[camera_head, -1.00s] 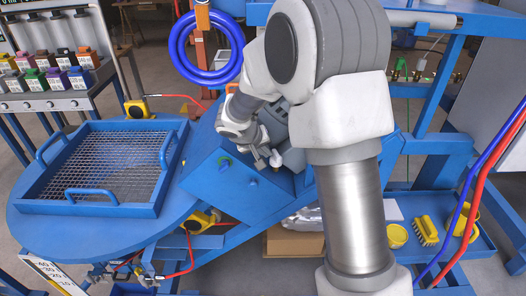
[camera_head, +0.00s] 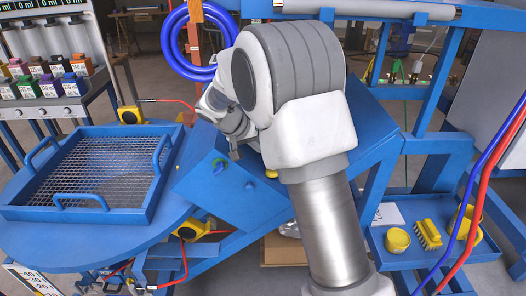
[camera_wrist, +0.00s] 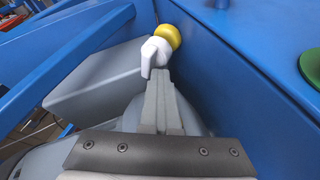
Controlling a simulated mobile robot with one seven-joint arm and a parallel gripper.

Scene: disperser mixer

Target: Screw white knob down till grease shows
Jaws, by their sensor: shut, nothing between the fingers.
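The white knob (camera_wrist: 155,54) shows in the wrist view beside a blue panel. A rounded yellow patch (camera_wrist: 169,36) sits directly against it and looks like grease. In the head view, the yellow patch (camera_head: 271,173) shows at the edge of my arm, and the knob is hidden behind the arm. My gripper (camera_wrist: 163,72) is shut and empty, with its tips just below the knob; I cannot tell if they touch. My gripper (camera_head: 234,154) also shows in the head view above the blue machine housing (camera_head: 230,190).
A blue mesh tray (camera_head: 135,203) lies at the left. A yellow cup (camera_head: 397,240) and brush (camera_head: 428,234) lie on a low shelf at the right.

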